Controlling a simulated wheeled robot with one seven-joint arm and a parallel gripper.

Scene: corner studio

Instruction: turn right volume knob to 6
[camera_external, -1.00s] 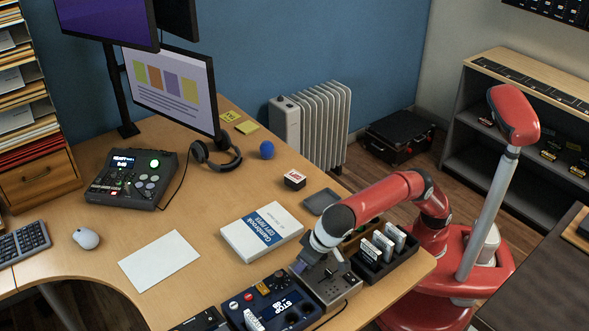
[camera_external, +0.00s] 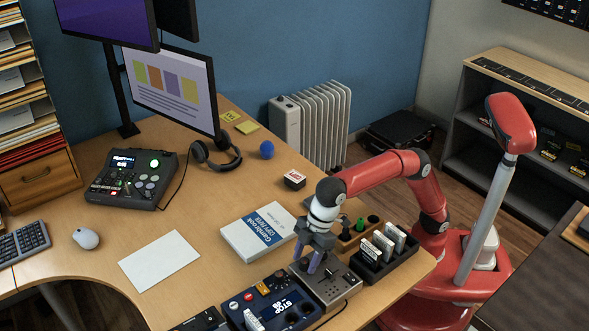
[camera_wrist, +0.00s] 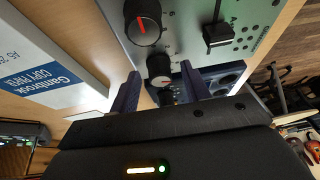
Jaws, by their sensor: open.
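A grey control box (camera_external: 335,290) sits near the desk's front right edge, partly hidden under my gripper (camera_external: 314,262). In the wrist view, the box's face shows a black knob (camera_wrist: 142,22) with a red pointer line at the top. A black square control (camera_wrist: 217,36) in a slot is to the right. My gripper is empty, with its fingers pointing down at the box. I cannot tell whether they touch the second knob.
A dark blue panel with a STOP label (camera_external: 270,303) stands left of the box. A black tray (camera_external: 372,268) with white upright items is close on the right.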

